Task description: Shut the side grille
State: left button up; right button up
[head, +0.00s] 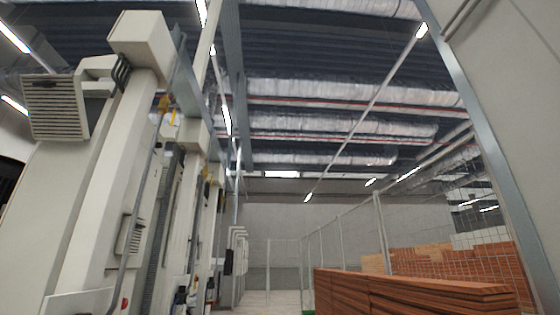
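I cannot tell for sure which thing is the side grille. A louvred panel (58,108) sits high on the white machine (95,190) at the left, on a boxy housing. A smaller louvred panel (131,236) is lower down on the machine's side. A wire mesh fence (345,236) runs along the right side of the aisle. Neither louvred panel shows a clear gap. Neither of my grippers is in view.
Stacked orange-brown boards (415,290) stand at the lower right, in front of the fence. Free floor (266,299) shows in a narrow aisle between machine and boards. A grey wall (295,215) closes the far end. A large pale panel (515,90) fills the right edge.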

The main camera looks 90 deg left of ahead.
aim_at(56, 113)
jog(key=u, duration=4.5)
